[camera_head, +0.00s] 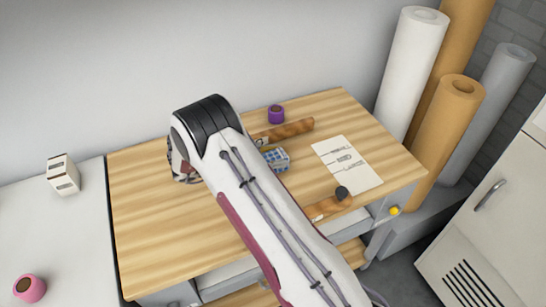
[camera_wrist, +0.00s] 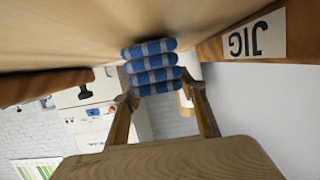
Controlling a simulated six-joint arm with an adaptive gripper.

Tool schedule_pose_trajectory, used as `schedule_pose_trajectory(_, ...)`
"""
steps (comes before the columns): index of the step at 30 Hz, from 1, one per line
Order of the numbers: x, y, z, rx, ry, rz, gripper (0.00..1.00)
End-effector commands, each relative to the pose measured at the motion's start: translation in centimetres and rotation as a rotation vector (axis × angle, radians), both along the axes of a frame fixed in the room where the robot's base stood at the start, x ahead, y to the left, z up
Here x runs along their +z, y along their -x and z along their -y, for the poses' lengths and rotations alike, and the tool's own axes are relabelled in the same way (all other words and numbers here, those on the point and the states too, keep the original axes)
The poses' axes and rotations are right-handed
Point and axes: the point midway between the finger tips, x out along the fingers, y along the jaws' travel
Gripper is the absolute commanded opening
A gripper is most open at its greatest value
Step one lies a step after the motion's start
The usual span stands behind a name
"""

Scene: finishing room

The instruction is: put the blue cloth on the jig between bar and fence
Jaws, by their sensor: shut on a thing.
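The blue checked cloth (camera_head: 277,158) is a small folded bundle, partly hidden by my arm in the head view. In the wrist view the cloth (camera_wrist: 151,68) shows as several stacked rolls at the fingertips of my gripper (camera_wrist: 161,90), which is shut on it. My gripper is hidden behind my arm in the head view. The jig has two wooden strips: one (camera_head: 290,131) behind the cloth and one (camera_head: 327,208) in front. In the wrist view, a strip marked JIG (camera_wrist: 211,50) is right of the cloth and another (camera_wrist: 40,84) is left. Whether the cloth touches the board is unclear.
A purple spool (camera_head: 276,114) stands behind the rear strip. A drawing sheet (camera_head: 347,163) lies on the wooden table (camera_head: 140,235) to the right. A dark knob (camera_head: 342,192) is at the front strip. The table's left part is clear.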

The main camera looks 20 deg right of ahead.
Motion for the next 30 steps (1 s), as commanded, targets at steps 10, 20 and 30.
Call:
schedule_pose_trajectory(10,-0.49,-0.03,-0.01,0.0,0.0,0.001,0.19)
schedule_pose_trajectory(20,-0.78,-0.02,0.0,0.0,0.0,0.001,0.58)
schedule_pose_trajectory(30,-0.73,-0.02,-0.01,0.0,0.0,0.001,0.58)
